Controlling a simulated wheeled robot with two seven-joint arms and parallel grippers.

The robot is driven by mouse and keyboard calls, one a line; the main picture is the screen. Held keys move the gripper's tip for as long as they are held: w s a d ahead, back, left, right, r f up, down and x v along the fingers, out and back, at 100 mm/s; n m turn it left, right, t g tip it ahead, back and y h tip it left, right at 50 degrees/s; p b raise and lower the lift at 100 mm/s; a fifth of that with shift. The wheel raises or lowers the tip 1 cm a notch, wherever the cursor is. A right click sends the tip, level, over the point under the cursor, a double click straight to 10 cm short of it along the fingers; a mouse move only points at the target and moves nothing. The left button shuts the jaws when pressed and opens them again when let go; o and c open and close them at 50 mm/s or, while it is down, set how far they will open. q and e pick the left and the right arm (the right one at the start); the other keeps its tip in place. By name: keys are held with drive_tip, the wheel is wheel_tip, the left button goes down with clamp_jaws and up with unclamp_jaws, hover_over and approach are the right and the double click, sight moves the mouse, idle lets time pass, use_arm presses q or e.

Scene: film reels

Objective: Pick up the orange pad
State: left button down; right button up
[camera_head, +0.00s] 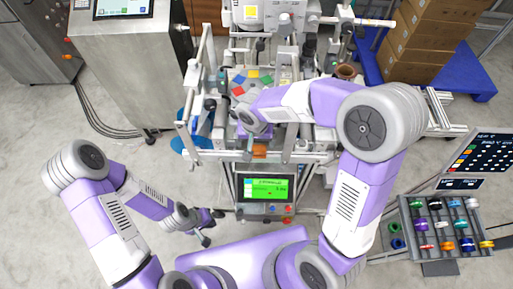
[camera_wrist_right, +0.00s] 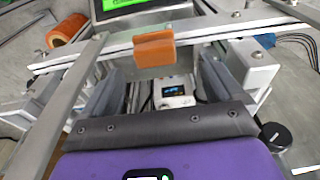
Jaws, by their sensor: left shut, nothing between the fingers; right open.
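The orange pad (camera_head: 260,150) sits at the front bar of the machine in the head view, just above the green-screened control box. In the right wrist view the orange pad (camera_wrist_right: 154,51) is a small block on a pale metal rail. My right gripper (camera_wrist_right: 160,78) is open. Its two grey fingers stand left and right of the pad's line, and the pad shows ahead between them, apparently untouched. In the head view my right gripper (camera_head: 252,134) is close behind the pad and partly hidden by my arm. My left gripper (camera_head: 207,228) is shut and empty, low at left of the control box.
The control box (camera_head: 265,188) stands below the rail. Metal bars of the machine frame (camera_head: 196,100) surround the right gripper. An orange roll (camera_wrist_right: 67,30) lies at upper left in the wrist view. A rack of colored reels (camera_head: 446,227) stands at right. Floor at left is open.

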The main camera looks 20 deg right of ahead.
sight(258, 147)
drive_tip(key=shift+d+f, duration=0.15)
drive_tip(key=shift+f, duration=0.75)
drive_tip(key=f, duration=0.1)
drive_tip(key=f+b, duration=0.1)
drive_tip(key=f, duration=0.2)
drive_tip(key=shift+w+d+b, duration=0.3)
drive_tip(key=shift+b, duration=0.05)
drive_tip(key=c, duration=1.3)
